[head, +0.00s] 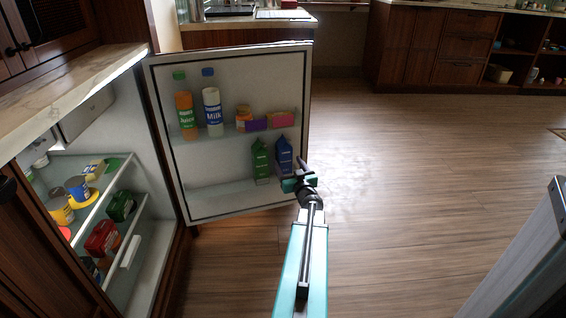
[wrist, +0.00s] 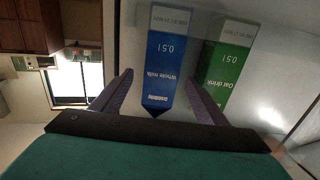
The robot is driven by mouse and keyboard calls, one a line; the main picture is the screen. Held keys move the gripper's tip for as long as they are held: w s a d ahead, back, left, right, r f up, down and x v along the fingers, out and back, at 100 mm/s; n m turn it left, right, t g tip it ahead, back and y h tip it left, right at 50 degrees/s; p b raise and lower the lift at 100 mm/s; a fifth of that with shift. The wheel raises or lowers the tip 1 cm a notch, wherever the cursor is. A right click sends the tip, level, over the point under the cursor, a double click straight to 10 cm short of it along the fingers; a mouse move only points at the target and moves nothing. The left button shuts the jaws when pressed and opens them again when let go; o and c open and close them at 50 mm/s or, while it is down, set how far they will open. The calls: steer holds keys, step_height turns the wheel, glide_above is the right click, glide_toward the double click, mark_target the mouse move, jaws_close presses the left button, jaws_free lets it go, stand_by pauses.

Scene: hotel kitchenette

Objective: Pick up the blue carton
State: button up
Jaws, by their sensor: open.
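The blue carton (head: 284,155) stands upright on the lower shelf of the open fridge door, at the right end of the items there. In the wrist view the blue carton (wrist: 166,62) appears upside down, labelled "Whole milk 0.5 l", and its peaked top lies between my finger tips. My gripper (head: 297,180) is open, with its fingers (wrist: 158,95) on either side of the carton's top. I cannot tell whether they touch it. My gripper hides part of the carton's lower right in the head view.
A green oat drink carton (head: 260,160) stands close beside the blue one, near one finger. The fridge door (head: 230,205) is swung open. Bottles and small packs stand on its upper shelf. Several jars and cans are inside the fridge. The wooden floor (head: 400,180) at right is clear.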

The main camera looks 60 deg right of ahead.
mark_target(286, 159)
steer(key=shift+b+x, duration=0.9)
steer(key=shift+x, duration=0.3)
steer(key=shift+b+x, duration=0.65)
steer(key=shift+x, duration=0.75)
steer(key=shift+r, duration=0.2)
steer(key=c, duration=1.4)
steer(key=shift+c, duration=0.2)
steer(key=shift+r, duration=0.15)
